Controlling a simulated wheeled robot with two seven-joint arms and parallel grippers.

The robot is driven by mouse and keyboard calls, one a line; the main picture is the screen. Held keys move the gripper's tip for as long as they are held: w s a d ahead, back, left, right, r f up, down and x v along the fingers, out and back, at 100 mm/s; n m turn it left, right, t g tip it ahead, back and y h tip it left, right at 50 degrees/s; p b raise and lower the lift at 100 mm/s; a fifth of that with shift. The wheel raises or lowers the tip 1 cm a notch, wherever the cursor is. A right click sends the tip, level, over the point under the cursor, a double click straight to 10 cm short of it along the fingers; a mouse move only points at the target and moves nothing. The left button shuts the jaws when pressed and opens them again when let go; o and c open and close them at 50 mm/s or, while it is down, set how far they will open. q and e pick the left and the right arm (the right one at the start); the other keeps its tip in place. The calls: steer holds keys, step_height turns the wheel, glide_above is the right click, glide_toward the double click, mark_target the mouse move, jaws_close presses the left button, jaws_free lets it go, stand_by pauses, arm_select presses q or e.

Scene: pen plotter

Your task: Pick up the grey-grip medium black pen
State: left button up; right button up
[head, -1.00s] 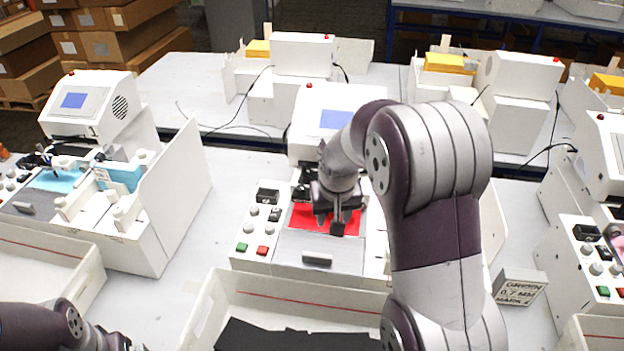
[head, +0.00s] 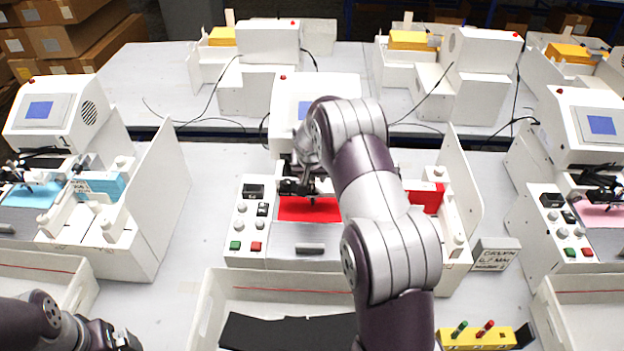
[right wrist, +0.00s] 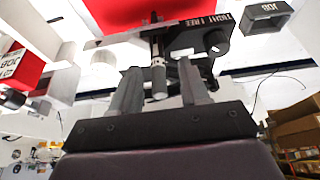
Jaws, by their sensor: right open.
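My right gripper (head: 305,185) is over the red sheet (head: 310,209) of the middle plotter, at its pen carriage. In the right wrist view its two grey fingers (right wrist: 158,95) stand apart, open. A short grey cylinder (right wrist: 158,80) shows between them, below a black clamp with a knob (right wrist: 215,42) marked TIGHT and FREE. It may be the grey-grip pen held in the carriage, but I cannot tell for sure. My left gripper (head: 124,341) is low at the left edge of the head view, away from the plotter; its jaws are unclear.
A yellow pen stand (head: 477,340) with a green-topped and a red-topped pen is at the lower right. A white bin (head: 225,300) with black material is in front of the plotter. A small label block (head: 490,257) stands right of it. Neighbouring plotters stand on both sides.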

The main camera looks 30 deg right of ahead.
steer(key=shift+d+f, duration=0.25)
steer(key=shift+w+a, duration=0.15)
steer(key=shift+a, duration=0.1)
jaws_close()
steer(key=shift+d, duration=0.1)
